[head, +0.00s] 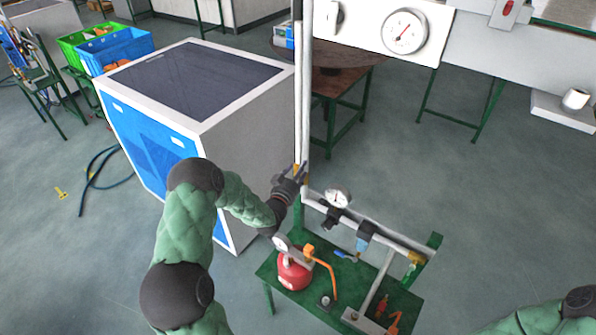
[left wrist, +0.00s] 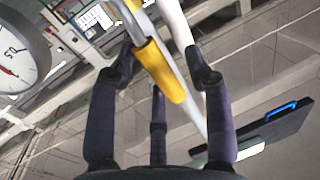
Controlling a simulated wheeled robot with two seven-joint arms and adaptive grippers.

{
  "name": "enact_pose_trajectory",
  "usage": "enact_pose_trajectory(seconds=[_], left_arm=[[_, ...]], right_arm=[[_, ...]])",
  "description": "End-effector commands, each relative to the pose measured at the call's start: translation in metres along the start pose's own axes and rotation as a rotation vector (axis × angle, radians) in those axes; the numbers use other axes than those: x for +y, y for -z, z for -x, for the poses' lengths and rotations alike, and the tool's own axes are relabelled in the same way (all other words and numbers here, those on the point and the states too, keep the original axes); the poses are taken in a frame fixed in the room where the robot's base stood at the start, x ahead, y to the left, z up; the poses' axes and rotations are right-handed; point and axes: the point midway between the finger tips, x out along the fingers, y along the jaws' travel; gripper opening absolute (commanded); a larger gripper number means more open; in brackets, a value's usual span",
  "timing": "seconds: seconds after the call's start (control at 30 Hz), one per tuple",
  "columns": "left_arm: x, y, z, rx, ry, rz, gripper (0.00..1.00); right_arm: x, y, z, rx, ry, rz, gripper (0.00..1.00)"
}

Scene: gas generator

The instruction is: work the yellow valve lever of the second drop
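A yellow valve lever (left wrist: 160,70) shows in the left wrist view, slanting alongside pale pipes. My left gripper (left wrist: 162,65) has its fingers spread to either side of the lever. The left fingertip is close to the lever's edge; whether it touches I cannot tell. A gap shows on the right side, where a white pipe (left wrist: 188,62) also passes. In the head view my left gripper (head: 291,182) is at the lower part of the vertical pipe (head: 303,95), largely hiding the lever. My right gripper is out of view; only part of the right arm shows at bottom right.
A green bench (head: 268,268) holds a red tank (head: 293,272) and an orange hose (head: 325,268). A horizontal pipe (head: 385,233) with a small gauge (head: 337,198) runs above it. A large white-and-blue cabinet (head: 245,130) stands behind my left arm. Open floor lies to the right.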

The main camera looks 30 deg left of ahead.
Motion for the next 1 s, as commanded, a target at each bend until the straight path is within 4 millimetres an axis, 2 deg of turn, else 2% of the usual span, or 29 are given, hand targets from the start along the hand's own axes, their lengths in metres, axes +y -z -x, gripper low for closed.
enact_pose_trajectory(seconds=[0.03, 0.1, 0.17, 0.57, 0.77, 1.0], left_arm=[[0.000, 0.000, 0.000, 0.000, 0.000, 0.000, 0.34], [0.000, 0.000, 0.000, 0.000, 0.000, 0.000, 0.14], [0.000, 0.000, 0.000, 0.000, 0.000, 0.000, 0.00], [0.003, -0.002, 0.001, 0.008, -0.001, -0.031, 0.00], [0.010, -0.005, 0.002, 0.026, -0.001, -0.116, 0.00], [0.023, -0.011, 0.005, 0.062, -0.001, -0.284, 0.00]], right_arm=[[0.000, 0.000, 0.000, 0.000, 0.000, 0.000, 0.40], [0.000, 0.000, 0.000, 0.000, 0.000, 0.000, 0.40], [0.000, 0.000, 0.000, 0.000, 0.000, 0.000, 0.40], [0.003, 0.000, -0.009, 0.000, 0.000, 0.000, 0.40], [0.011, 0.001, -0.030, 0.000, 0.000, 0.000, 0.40], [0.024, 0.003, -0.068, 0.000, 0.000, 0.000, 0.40]])
